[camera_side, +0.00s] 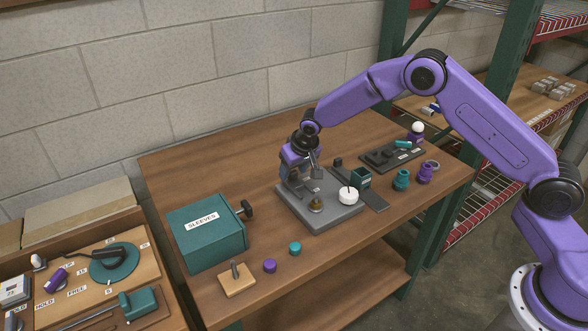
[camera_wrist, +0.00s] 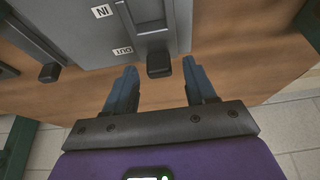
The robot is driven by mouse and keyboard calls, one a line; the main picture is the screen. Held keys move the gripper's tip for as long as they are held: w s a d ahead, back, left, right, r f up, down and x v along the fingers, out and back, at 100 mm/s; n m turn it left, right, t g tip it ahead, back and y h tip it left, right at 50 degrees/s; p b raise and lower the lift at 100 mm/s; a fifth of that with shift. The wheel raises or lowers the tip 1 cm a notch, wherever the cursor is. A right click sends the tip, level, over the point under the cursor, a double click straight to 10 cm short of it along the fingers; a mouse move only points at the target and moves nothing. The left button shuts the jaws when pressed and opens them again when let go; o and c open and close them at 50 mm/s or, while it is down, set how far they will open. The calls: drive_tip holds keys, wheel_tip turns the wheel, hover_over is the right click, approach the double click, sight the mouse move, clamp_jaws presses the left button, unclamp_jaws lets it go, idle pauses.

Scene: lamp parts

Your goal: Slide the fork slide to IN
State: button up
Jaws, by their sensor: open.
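The fork slide (camera_wrist: 152,30) is a grey strip in the grey fixture, with a dark block handle (camera_wrist: 159,66) sticking out past the fixture's edge. An OUT label (camera_wrist: 122,50) is beside the strip near the handle, and an IN label (camera_wrist: 102,11) is farther from it; both look upside down in the wrist view. My gripper (camera_wrist: 160,76) is open, with its blue fingers on either side of the handle and visible gaps between. In the side view my gripper (camera_side: 311,170) is low over the back of the grey fixture (camera_side: 335,217), hiding the handle.
A second dark knob (camera_wrist: 50,72) stands left of the handle in the wrist view. A white round part (camera_side: 348,196) and a brass part (camera_side: 316,205) sit on the fixture. A teal SLEEVES box (camera_side: 208,240) stands left. The table behind the fixture is mostly clear.

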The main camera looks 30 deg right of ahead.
sight(306, 198)
clamp_jaws()
drive_tip(key=shift+s, duration=3)
unclamp_jaws()
drive_tip(key=v, duration=1.7)
drive_tip(key=shift+r, duration=0.25)
drive_tip(key=shift+s, duration=0.1)
